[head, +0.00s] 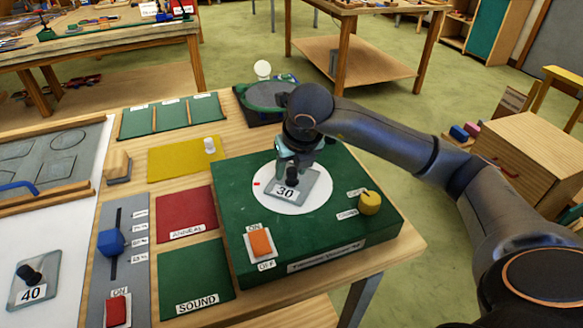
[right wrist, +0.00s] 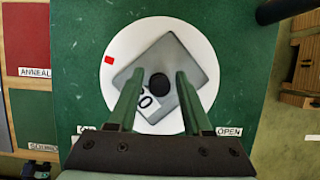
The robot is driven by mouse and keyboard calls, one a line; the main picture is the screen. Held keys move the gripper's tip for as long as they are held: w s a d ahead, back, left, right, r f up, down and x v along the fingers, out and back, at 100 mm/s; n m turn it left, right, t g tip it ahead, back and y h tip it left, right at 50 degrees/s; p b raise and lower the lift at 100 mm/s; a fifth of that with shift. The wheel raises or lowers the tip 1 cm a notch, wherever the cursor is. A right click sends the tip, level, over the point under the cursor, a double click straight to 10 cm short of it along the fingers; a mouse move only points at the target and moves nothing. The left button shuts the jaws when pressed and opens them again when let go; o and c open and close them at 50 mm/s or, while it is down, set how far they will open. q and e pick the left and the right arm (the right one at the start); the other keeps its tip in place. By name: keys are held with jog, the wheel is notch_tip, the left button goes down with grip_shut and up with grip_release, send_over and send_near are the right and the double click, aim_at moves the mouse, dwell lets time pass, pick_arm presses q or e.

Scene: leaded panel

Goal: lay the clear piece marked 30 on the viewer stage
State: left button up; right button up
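The clear piece marked 30 (head: 309,183) lies on the round white viewer stage (head: 270,203), turned at an angle. Its dark knob stands up near the middle, and its label faces the front. In the right wrist view, the piece (right wrist: 185,58) is well inside the white disc (right wrist: 205,45). My right gripper (right wrist: 160,75) is open, with one green finger on each side of the knob and a gap to both. In the head view, my right gripper (head: 293,165) is right over the piece and hides its back part. My left gripper is in neither view.
The green viewer box (head: 335,245) carries an orange switch (head: 261,243) and a yellow knob (head: 369,202). A piece marked 40 (head: 35,283) lies on the white board at the left. Red, green and yellow mats, a blue slider (head: 111,242) and a white peg (head: 210,146) are nearby.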

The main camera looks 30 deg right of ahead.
jog(key=shift+o, duration=0.6)
jog(key=shift+r, duration=0.25)
jog(key=v, duration=1.1)
jog(key=shift+s+r, duration=0.25)
jog(key=shift+a, duration=0.1)
